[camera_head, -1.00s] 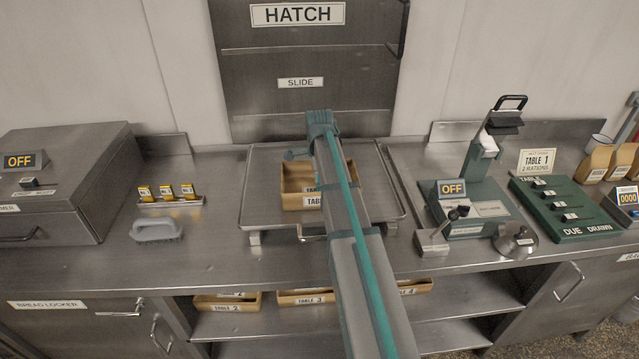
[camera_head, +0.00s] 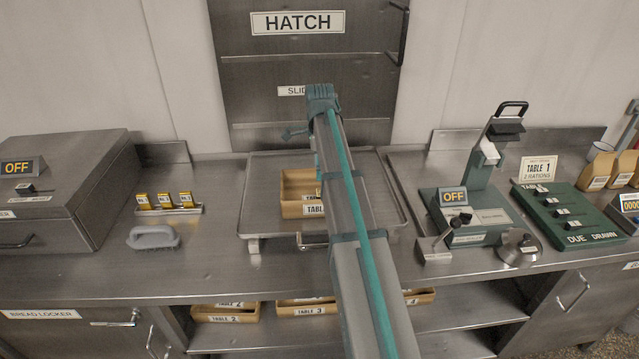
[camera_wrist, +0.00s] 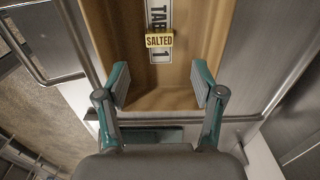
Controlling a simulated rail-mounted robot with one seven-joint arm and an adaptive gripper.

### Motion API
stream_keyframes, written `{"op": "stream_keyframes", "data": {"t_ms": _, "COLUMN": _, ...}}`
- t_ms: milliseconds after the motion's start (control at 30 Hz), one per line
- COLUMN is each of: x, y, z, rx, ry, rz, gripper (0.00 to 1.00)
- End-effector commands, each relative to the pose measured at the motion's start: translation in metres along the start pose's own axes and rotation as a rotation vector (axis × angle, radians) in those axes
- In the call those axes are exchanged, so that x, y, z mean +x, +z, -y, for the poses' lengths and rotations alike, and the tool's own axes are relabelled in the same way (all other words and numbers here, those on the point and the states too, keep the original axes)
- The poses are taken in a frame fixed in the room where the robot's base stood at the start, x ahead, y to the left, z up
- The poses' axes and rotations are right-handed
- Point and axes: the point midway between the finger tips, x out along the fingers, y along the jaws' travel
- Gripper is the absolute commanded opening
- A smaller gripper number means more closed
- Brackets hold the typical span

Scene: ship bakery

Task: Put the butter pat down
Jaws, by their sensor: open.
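The butter pat, a small yellow block marked SALTED (camera_wrist: 159,41), shows in the wrist view inside a tan box (camera_wrist: 205,35). It covers the middle of the box's TABLE 1 label (camera_wrist: 160,14). My gripper (camera_wrist: 161,83) is open, with nothing between its fingers. Its fingers are on either side of the box's near end, and the pat lies beyond the fingertips, apart from them. In the head view the box (camera_head: 289,207) stands on a metal tray (camera_head: 262,215). My arm hides its right part and my fingers there.
Left of the tray are a rack of yellow tags (camera_head: 168,209), a grey brush (camera_head: 153,237) and a steel unit (camera_head: 65,185). To the right stand a green press (camera_head: 470,210) and a green TABLE board (camera_head: 566,215). The closed hatch (camera_head: 300,60) is behind.

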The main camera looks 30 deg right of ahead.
Motion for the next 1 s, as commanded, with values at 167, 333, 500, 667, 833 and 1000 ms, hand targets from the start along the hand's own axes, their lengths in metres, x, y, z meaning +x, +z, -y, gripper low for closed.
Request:
{"op": "stream_keyframes", "data": {"t_ms": 167, "x": -0.022, "y": 0.0, "z": 0.001, "rx": 0.0, "ry": -0.001, "rz": 0.0, "gripper": 0.68}}
{"op": "stream_keyframes", "data": {"t_ms": 333, "x": -0.031, "y": 0.0, "z": 0.0, "rx": 0.0, "ry": 0.001, "rz": 0.0, "gripper": 0.68}}
{"op": "stream_keyframes", "data": {"t_ms": 500, "x": -0.032, "y": 0.0, "z": 0.0, "rx": 0.0, "ry": 0.001, "rz": 0.0, "gripper": 0.68}}
{"op": "stream_keyframes", "data": {"t_ms": 667, "x": -0.032, "y": 0.0, "z": 0.0, "rx": 0.0, "ry": 0.001, "rz": 0.0, "gripper": 0.68}}
{"op": "stream_keyframes", "data": {"t_ms": 833, "x": -0.031, "y": 0.002, "z": -0.002, "rx": -0.016, "ry": 0.002, "rz": -0.002, "gripper": 0.68}}
{"op": "stream_keyframes", "data": {"t_ms": 1000, "x": -0.021, "y": 0.016, "z": -0.021, "rx": -0.191, "ry": 0.016, "rz": -0.025, "gripper": 0.68}}
